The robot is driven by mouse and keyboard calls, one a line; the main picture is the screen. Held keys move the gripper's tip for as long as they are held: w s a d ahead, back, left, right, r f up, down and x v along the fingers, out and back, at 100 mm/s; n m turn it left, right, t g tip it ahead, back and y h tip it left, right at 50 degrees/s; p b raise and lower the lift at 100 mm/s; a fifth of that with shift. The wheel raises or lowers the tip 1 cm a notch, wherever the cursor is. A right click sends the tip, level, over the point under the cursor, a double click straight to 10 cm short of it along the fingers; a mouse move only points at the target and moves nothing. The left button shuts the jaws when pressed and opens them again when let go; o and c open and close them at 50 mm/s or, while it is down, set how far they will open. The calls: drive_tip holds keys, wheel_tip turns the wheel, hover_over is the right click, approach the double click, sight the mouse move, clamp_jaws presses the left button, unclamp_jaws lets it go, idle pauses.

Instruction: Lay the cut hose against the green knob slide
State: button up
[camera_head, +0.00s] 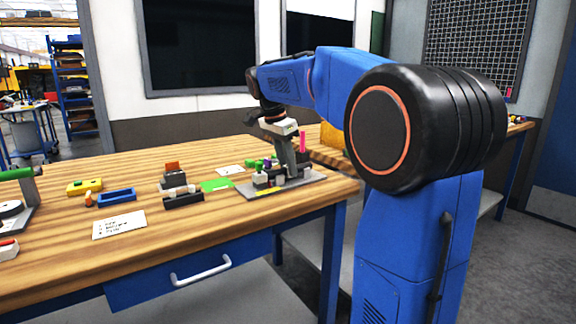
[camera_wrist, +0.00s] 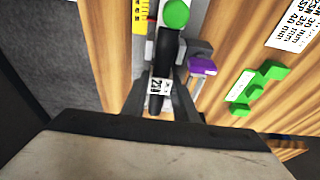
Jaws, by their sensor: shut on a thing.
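My gripper (camera_wrist: 162,100) is shut on a black, elongated piece (camera_wrist: 166,48) with a white marked tag, which looks like the cut hose. A round green knob (camera_wrist: 176,13) shows at the far end of the piece in the wrist view; I cannot tell whether they touch. A purple knob slide (camera_wrist: 203,66) is just right of my fingers. In the head view my gripper (camera_head: 284,172) is low over a grey fixture plate (camera_head: 312,187) at the bench's right end. The arm hides much of the held piece there.
The front middle is clear.

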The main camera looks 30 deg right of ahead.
drive_tip(key=shift+a, duration=0.1)
drive_tip(key=o, duration=1)
drive_tip(key=shift+o, duration=0.2)
drive_tip(key=shift+r, duration=0.1)
drive_tip(key=shift+r, duration=3.45)
drive_tip(key=shift+s, duration=0.1)
